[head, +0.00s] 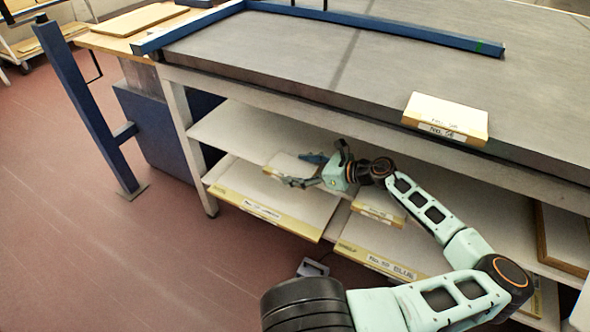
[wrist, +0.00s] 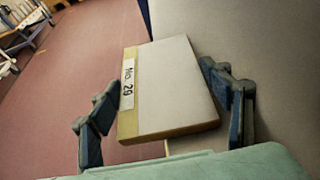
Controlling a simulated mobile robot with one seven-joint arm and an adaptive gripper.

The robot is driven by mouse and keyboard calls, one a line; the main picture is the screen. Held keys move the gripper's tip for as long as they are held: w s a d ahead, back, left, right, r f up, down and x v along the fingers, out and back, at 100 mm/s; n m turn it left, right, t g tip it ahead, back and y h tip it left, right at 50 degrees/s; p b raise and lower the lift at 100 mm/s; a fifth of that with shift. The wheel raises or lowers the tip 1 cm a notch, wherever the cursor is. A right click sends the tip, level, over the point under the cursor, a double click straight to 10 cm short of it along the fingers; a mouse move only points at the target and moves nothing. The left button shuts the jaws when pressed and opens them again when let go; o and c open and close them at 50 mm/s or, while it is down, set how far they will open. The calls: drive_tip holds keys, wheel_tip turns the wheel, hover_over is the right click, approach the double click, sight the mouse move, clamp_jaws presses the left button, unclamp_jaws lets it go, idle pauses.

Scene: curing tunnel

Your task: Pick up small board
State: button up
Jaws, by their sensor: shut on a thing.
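A small board with a pale grey face and a yellowish edge labelled "No. 29" (wrist: 178,88) lies between the two fingers of my gripper (wrist: 160,84) in the wrist view. In the head view the same board (head: 284,163) shows at the shelf opening under the grey table, partly hidden by my gripper (head: 298,170). My gripper is shut on it, with one finger at the labelled edge and the other at the opposite edge.
Another small board (head: 447,112) lies on the grey tabletop (head: 290,50) near its front edge. A further small board (head: 380,205) lies to the right on the shelf level. Larger labelled boards (head: 260,208) fill the lower shelf.

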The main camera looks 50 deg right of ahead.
sight(298, 170)
drive_tip(key=shift+r+p, duration=0.3)
drive_tip(key=shift+r, duration=0.45)
wheel_tip(298, 170, up, 3)
drive_tip(key=shift+f+p, duration=0.15)
drive_tip(key=shift+p, duration=0.4)
drive_tip(key=s+a+p, duration=0.1)
drive_tip(key=s+a, duration=0.1)
drive_tip(key=a, duration=0.6)
drive_tip(key=s+a+p, duration=0.2)
drive_tip(key=s+a, duration=0.1)
drive_tip(key=a, duration=0.6)
drive_tip(key=shift+a+f, duration=0.2)
drive_tip(key=shift+f, duration=0.15)
drive_tip(key=shift+w, duration=0.1)
